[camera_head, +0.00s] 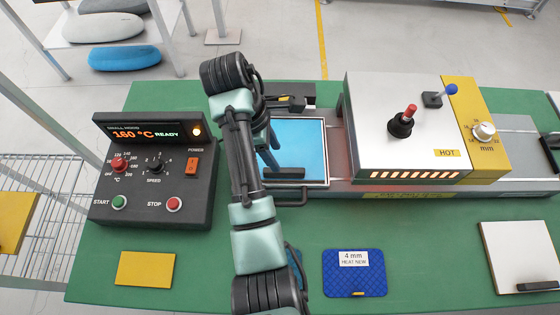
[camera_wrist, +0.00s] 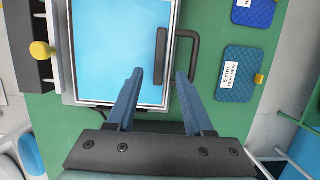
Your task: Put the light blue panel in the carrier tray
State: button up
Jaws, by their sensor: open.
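The light blue panel (camera_head: 305,143) lies in the carrier tray (camera_head: 326,160), inside its pale metal rim, left of the heater. In the wrist view the panel (camera_wrist: 110,45) looks flat within the tray's rim (camera_wrist: 176,22). A dark grip bar (camera_wrist: 160,55) sits on the panel near the rim, on the same side as the tray's loop handle (camera_wrist: 193,50). My gripper (camera_wrist: 158,74) is open and empty, with its blue fingertips on either side of the bar's near end in the picture. Whether they touch it is unclear. My arm partly hides the panel's left side in the head view.
The heater (camera_head: 395,125), marked HOT, stands right of the tray. A control box (camera_head: 150,170) reading 160 °C READY is on the left. A yellow plate (camera_head: 146,268), a blue 4 mm pad (camera_head: 355,280) and a pale panel (camera_head: 515,250) lie along the table's front.

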jog(key=p+v, duration=0.4)
jog(key=v, duration=0.1)
jog(key=shift+p, duration=0.35)
jog(key=w+r+m+t+y, duration=0.1)
jog(key=w+r+m+t, duration=0.2)
jog(key=w+r+t, duration=0.3)
jog(key=w+r+m+t+y, duration=0.1)
jog(key=w+r+m+t, duration=0.15)
jog(key=r, duration=0.55)
jog(key=w+r+m+t, duration=0.15)
jog(key=r+t, duration=0.25)
jog(key=r, duration=0.5)
jog(key=w+r+m+t+y, duration=0.1)
jog(key=w+r+m+t, duration=0.15)
jog(key=r, duration=0.55)
jog(key=s+d+r+m+t, duration=0.1)
jog(key=s+r+m+t, duration=0.3)
jog(key=s+r, duration=0.6)
jog(key=s+d+r+m+t, duration=0.2)
jog(key=s+r+t, duration=0.6)
jog(key=r, duration=0.9)
jog(key=shift+s+d+r+m, duration=0.2)
jog(key=shift+s+r+m, duration=0.15)
jog(key=shift+s+m, duration=0.75)
jog(key=shift+w, duration=0.2)
